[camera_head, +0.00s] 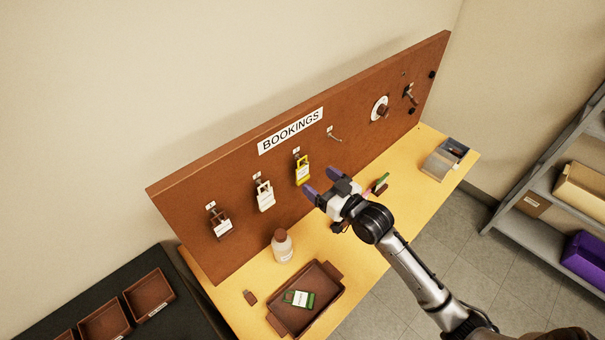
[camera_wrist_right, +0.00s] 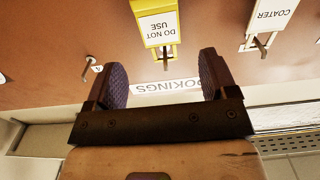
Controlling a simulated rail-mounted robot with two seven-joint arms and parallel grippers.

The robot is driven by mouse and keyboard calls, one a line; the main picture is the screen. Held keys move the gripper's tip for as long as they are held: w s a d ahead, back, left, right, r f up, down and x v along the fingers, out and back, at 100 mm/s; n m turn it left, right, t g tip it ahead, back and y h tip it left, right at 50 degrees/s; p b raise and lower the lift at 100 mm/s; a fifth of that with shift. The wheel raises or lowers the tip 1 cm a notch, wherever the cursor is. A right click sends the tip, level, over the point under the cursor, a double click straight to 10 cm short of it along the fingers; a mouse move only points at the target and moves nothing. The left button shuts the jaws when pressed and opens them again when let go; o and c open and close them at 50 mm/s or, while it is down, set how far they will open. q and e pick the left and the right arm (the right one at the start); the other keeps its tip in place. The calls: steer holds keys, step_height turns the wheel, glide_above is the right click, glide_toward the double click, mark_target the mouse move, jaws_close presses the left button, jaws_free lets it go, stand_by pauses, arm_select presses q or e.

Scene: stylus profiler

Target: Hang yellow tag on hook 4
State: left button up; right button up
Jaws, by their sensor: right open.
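The yellow tag (camera_head: 302,172) hangs on the third hook from the left of the brown BOOKINGS board (camera_head: 235,180). In the right wrist view the yellow tag (camera_wrist_right: 158,26) shows upside down and reads DO NOT USE. A bare hook (camera_head: 336,139) sits to its right on the board; it also shows in the right wrist view (camera_wrist_right: 88,64), its small label appearing to read 4. My right gripper (camera_head: 323,184) is open and empty, in front of the board, just right of and below the yellow tag. Its fingers (camera_wrist_right: 163,80) stand apart from the tag. My left gripper is not in view.
A bottle (camera_head: 282,246) and a brown tray (camera_head: 272,321) with a green tag (camera_head: 298,299) stand on the yellow bench (camera_head: 233,308). A grey box (camera_head: 438,165) is at the right end.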

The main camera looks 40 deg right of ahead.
mark_target(303, 168)
steer(key=shift+w+a+r, duration=0.1)
steer(key=shift+w+a, duration=0.05)
steer(key=shift+w, duration=1.35)
steer(key=shift+w+a+r, duration=0.1)
steer(key=shift+w, duration=1.4)
steer(key=c, duration=1)
